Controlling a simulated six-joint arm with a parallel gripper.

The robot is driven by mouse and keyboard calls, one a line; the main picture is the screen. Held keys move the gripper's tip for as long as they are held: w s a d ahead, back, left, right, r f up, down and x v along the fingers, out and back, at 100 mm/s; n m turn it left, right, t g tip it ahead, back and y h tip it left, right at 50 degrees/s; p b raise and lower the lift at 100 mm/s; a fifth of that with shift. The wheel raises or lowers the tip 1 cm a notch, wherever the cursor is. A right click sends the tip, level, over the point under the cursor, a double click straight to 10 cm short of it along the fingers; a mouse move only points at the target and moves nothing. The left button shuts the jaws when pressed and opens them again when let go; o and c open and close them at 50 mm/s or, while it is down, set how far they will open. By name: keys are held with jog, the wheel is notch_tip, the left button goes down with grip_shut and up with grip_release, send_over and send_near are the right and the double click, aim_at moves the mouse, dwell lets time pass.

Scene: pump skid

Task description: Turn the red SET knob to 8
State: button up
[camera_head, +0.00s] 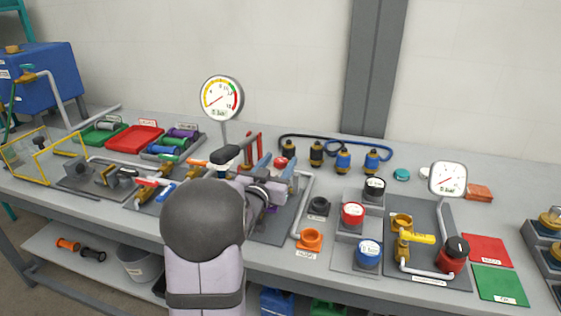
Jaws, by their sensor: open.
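A red knob with a white marked face (353,213) stands on a grey plate right of the middle of the bench. Its lettering and setting are too small to read, so I cannot confirm that it is the SET knob. A black knob (375,187) stands behind it and a blue knob (368,252) in front, both with white faces. My gripper (276,167) is to the left of the red knob and apart from it. Its fingers are open and point away from the camera. A small red-topped part (281,161) shows near the fingertips; whether it lies between them is unclear.
To the right are a yellow-handled valve (416,238), a black-capped red part (454,254) and a gauge (448,180). A tall gauge (222,98) and several hose connectors (343,160) stand behind.

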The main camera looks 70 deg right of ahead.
jog(key=shift+w+a+b, duration=0.15)
jog(key=shift+a+b, duration=0.2)
jog(key=shift+a, duration=2.5)
jog(key=shift+c, duration=0.2)
jog(key=s+d+r+g+p, duration=0.1)
jog(key=s+d+r+p, duration=0.15)
jog(key=r+p, duration=0.6)
jog(key=s+d+r+p, duration=0.2)
jog(key=d+r+p, duration=0.2)
jog(key=r+p, duration=0.45)
jog(key=w+d+r+n+t+y+p, duration=0.2)
jog(key=w+d+n+t+y+p, duration=0.15)
jog(key=w+d+p, duration=0.4)
jog(key=s+a+f+m+g+y+b, duration=0.1)
jog(key=s+a+f+m+y, duration=0.2)
jog(key=a+f+y, duration=0.7)
jog(key=shift+a+f+g, duration=0.15)
jog(key=shift+f+g, duration=0.15)
jog(key=shift+g, duration=0.05)
